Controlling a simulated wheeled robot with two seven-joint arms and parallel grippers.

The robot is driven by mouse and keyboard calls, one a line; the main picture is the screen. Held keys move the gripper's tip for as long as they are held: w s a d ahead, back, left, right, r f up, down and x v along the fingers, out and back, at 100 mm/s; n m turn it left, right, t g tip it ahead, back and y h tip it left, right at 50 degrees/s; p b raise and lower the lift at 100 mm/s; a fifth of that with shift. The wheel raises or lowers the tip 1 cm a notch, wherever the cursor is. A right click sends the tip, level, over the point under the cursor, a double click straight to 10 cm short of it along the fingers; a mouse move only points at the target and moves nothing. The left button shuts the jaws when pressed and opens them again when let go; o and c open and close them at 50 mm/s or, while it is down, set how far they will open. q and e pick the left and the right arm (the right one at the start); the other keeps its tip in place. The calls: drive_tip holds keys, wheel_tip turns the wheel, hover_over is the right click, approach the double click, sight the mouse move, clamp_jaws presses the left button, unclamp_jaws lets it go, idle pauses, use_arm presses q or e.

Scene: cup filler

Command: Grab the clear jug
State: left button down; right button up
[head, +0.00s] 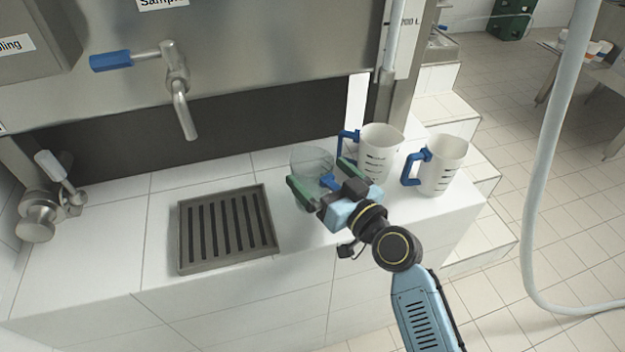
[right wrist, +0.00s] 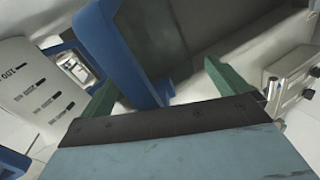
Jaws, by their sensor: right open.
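The clear jug (head: 310,160) stands on the white tiled ledge, see-through, with its blue handle (head: 329,182) turned toward my right gripper. My right gripper (head: 323,178) is open, with its two green fingers on either side of the handle. In the right wrist view the handle (right wrist: 105,45) looms large between the spread fingers (right wrist: 160,92). The jug's body is partly hidden by the gripper in the head view. I cannot tell whether a finger touches the handle. My left gripper is not in view.
Two white jugs with blue handles, one nearer (head: 380,150) and one farther right (head: 443,165), stand close to the right. A drain grate (head: 184,240) lies to the left under a metal tap (head: 181,100). The ledge (head: 110,270) ends at its front edge. A hose (head: 545,170) hangs at right.

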drive_tip(key=c, duration=1)
